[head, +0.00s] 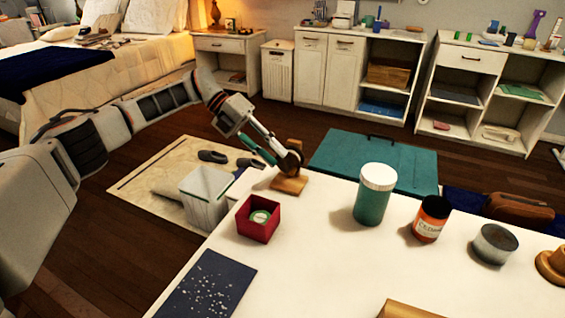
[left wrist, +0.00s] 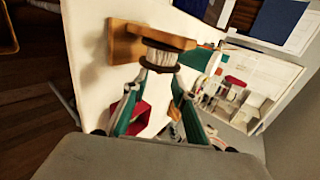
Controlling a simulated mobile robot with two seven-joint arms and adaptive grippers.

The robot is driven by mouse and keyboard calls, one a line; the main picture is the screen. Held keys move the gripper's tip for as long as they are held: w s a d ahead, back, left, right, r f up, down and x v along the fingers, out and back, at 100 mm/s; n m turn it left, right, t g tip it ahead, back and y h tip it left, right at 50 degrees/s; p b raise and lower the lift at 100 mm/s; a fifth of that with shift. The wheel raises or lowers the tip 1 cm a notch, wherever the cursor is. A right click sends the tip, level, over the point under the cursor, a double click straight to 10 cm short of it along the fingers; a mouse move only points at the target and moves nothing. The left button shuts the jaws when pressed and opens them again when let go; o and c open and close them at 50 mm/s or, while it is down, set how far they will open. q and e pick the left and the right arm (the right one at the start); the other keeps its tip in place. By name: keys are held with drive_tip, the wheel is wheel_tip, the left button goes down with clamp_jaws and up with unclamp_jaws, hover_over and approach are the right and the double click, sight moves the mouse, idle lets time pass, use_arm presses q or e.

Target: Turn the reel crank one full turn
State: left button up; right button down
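The reel stands on a wooden base (head: 289,184) at the far left corner of the white table. Its dark round spool (head: 291,163) sits against a wooden upright. In the left wrist view the spool (left wrist: 165,55) has pale line wound between dark discs, beside the wooden stand (left wrist: 124,43). My left gripper (head: 272,160) reaches down to the reel from the left. In the left wrist view its green fingers (left wrist: 161,74) are apart, with tips at the near disc; I cannot tell whether they touch it. I cannot make out the crank handle clearly. My right gripper is not in view.
A red box (head: 258,219) and a dark speckled sheet (head: 208,286) are near the table's left edge. A teal jar (head: 374,200), an amber jar (head: 431,218) and a grey tin (head: 494,244) stand to the right. A white bin (head: 205,203) stands beyond the left edge.

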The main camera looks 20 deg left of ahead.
sight(292, 170)
use_arm(q)
drive_tip(key=v, duration=0.7)
drive_tip(key=shift+a, duration=0.15)
drive_tip(key=shift+r, duration=0.15)
